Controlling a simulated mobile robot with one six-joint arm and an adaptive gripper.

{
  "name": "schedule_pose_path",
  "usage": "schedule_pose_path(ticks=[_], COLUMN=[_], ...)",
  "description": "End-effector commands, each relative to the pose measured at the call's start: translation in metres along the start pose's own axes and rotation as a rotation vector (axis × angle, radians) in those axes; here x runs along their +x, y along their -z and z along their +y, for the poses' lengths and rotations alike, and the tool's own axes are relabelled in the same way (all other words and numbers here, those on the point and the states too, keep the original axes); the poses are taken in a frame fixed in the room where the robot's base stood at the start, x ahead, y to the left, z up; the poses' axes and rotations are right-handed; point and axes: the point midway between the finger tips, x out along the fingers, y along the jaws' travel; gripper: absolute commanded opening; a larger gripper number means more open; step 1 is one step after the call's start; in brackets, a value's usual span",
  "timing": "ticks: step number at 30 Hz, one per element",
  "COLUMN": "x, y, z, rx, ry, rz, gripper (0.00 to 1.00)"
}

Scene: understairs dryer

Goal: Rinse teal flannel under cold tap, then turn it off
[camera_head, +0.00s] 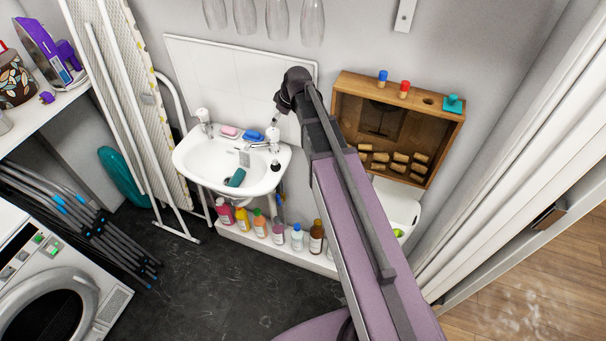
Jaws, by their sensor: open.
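The teal flannel (236,177) lies bunched in the white basin (205,160), near its front right. One tap (203,117) stands at the basin's back left and another (268,142) at its right. I cannot tell which is cold, or whether water runs. My gripper (279,108) is above and behind the right tap, at the far end of my arm. It is open, looks empty, and is apart from the flannel. Its fingers are small and partly hidden.
Pink and blue soaps (229,132) sit on the basin's back rim. Several bottles (260,223) stand on a low ledge below. A wooden box (346,100) hangs at the right above a white toilet (397,208). An ironing board (135,90) leans left of the basin.

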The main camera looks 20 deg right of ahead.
Motion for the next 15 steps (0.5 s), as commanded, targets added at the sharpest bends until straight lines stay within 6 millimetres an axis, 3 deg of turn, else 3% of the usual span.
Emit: schedule_pose_path(ticks=[1, 12, 15], x=[-0.009, -0.035, -0.028], y=[0.001, 0.001, -0.012], z=[0.000, 0.000, -0.009], rx=[0.000, 0.002, 0.031], ry=[0.000, 0.000, 0.002], rz=[0.000, 0.000, -0.020], gripper=[0.83, 0.83, 0.83])
